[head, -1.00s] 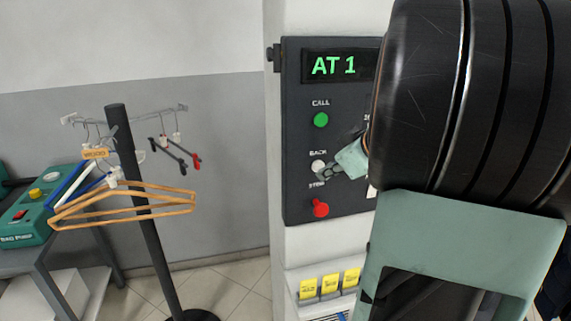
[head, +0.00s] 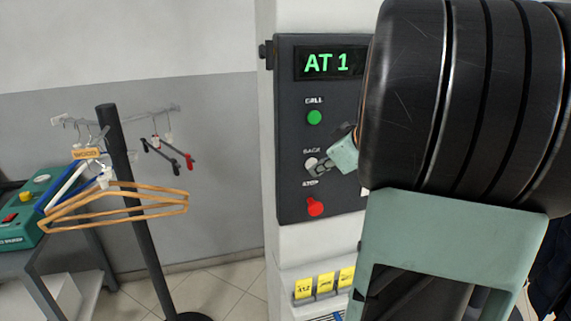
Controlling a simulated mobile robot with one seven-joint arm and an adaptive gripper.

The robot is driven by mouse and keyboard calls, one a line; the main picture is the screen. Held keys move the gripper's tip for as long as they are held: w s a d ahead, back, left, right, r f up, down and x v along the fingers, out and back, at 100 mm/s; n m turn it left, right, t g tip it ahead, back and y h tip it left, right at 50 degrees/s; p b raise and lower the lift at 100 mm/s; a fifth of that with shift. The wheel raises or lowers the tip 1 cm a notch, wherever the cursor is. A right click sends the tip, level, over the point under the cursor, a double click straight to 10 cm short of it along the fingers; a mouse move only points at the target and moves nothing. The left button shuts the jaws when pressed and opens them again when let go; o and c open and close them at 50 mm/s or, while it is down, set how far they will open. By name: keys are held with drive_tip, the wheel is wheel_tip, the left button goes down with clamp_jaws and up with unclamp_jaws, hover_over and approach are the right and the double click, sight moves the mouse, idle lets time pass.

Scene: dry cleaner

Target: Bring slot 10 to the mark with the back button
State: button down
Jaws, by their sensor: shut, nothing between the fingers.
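The panel has a green CALL button (head: 314,118), a white BACK button (head: 310,163) and a red STOP knob (head: 316,207). My gripper (head: 319,170) is shut and empty, its tips right at the BACK button and partly over it. I cannot tell whether they touch it. My arm hides the right side of the panel. No slot 10 or mark can be made out.
A black stand (head: 128,175) with wooden hangers (head: 120,205) and clip hangers stands at the left, beside a green machine (head: 30,215) on a grey table. Yellow tags (head: 325,284) sit below the panel. Dark clothing (head: 552,270) shows at the lower right.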

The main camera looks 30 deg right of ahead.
drive_tip(key=shift+w+d, duration=0.1)
drive_tip(key=shift+w, duration=0.3)
drive_tip(key=shift+s+b, duration=0.15)
drive_tip(key=shift+b, duration=0.35)
drive_tip(key=shift+s+f+b, duration=0.15)
drive_tip(key=shift+s+b, duration=0.3)
drive_tip(key=shift+b, duration=0.05)
drive_tip(key=shift+s+a, duration=0.2)
drive_tip(key=shift+s, duration=0.05)
drive_tip(key=s+b, duration=0.1)
drive_tip(key=s, duration=0.1)
drive_tip(key=s+a+b, duration=0.1)
drive_tip(key=s+b, duration=0.1)
drive_tip(key=s, duration=0.1)
drive_tip(key=shift+a+r, duration=0.1)
drive_tip(key=shift+r, duration=0.1)
drive_tip(key=shift+r, duration=0.1)
